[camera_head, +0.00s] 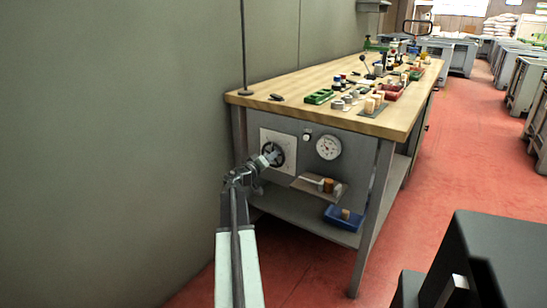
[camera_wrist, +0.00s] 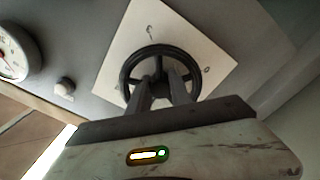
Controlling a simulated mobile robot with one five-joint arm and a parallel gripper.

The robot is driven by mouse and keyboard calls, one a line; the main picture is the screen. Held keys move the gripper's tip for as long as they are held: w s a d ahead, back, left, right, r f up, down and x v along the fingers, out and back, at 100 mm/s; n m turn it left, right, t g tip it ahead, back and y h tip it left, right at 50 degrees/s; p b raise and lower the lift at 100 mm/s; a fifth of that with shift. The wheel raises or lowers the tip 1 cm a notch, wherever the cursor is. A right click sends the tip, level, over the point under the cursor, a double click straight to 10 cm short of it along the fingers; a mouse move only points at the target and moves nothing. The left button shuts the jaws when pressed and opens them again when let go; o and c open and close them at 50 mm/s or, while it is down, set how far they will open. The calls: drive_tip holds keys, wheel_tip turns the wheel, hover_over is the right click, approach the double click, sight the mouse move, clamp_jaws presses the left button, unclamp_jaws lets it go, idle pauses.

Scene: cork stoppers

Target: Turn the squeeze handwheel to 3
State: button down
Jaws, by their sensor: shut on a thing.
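The squeeze handwheel (camera_wrist: 128,79) is a dark spoked wheel in front of a white square plate (camera_wrist: 197,36) in the wrist view. Marks show on the plate, one above the wheel and one to its right; they are too small and tilted to read surely. In the head view the wheel (camera_head: 265,147) sits on the plate (camera_head: 291,138) on the bench's end panel, partly behind my gripper (camera_head: 272,155). My gripper (camera_wrist: 164,92) reaches the wheel and is shut on it near the hub. The fingertips partly hide the spokes.
A round gauge (camera_head: 329,147) and a small knob (camera_head: 306,137) are right of the plate. Below, a small shelf (camera_head: 304,186) holds stoppers, and a blue bin (camera_head: 343,218) stands lower. The wooden bench top (camera_head: 300,83) is above. A grey wall (camera_head: 110,150) is close on the left.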

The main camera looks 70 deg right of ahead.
drive_tip(key=m, duration=0.6)
drive_tip(key=shift+f, duration=0.1)
drive_tip(key=m, duration=0.6)
drive_tip(key=shift+w+m, duration=0.15)
drive_tip(key=shift+m, duration=0.25)
drive_tip(key=m, duration=1.2)
drive_tip(key=shift+w+m, duration=0.1)
drive_tip(key=shift+m, duration=0.2)
drive_tip(key=c, duration=1.5)
unclamp_jaws()
drive_tip(key=shift+o, duration=0.2)
drive_tip(key=v, duration=0.7)
drive_tip(key=shift+a, duration=0.35)
